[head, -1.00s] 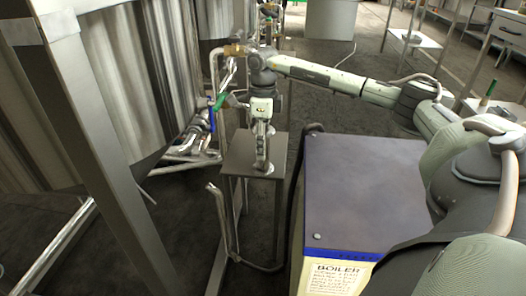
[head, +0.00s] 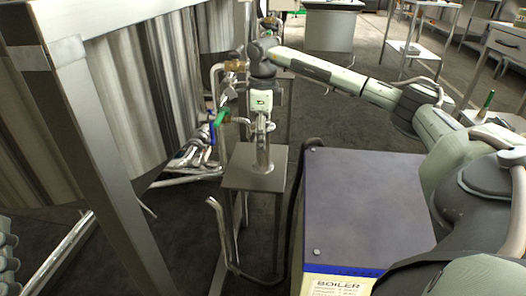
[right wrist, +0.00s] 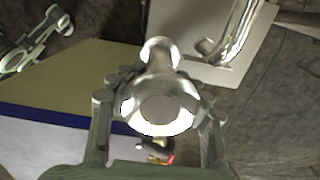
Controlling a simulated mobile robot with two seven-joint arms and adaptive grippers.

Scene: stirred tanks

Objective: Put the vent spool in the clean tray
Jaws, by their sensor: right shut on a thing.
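The vent spool (right wrist: 158,88) is a shiny metal piece with a round flange at each end. In the right wrist view it sits between the two fingers of my right gripper (right wrist: 160,112), which is shut on it. In the head view my right gripper (head: 262,118) points down above a small steel stand (head: 238,178). The spool (head: 263,155) hangs upright below the fingers, over the stand's top; I cannot tell whether its lower end touches it. My left gripper is not in the head view. I cannot make out a clean tray.
The boiler box (head: 365,205) with a flat purple top stands right of the stand. Large metal tanks (head: 125,90) and a steel post are on the left. Pipes with a green-handled valve (head: 222,117) stand close left of my gripper. Carts (head: 412,48) and tables are at the back.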

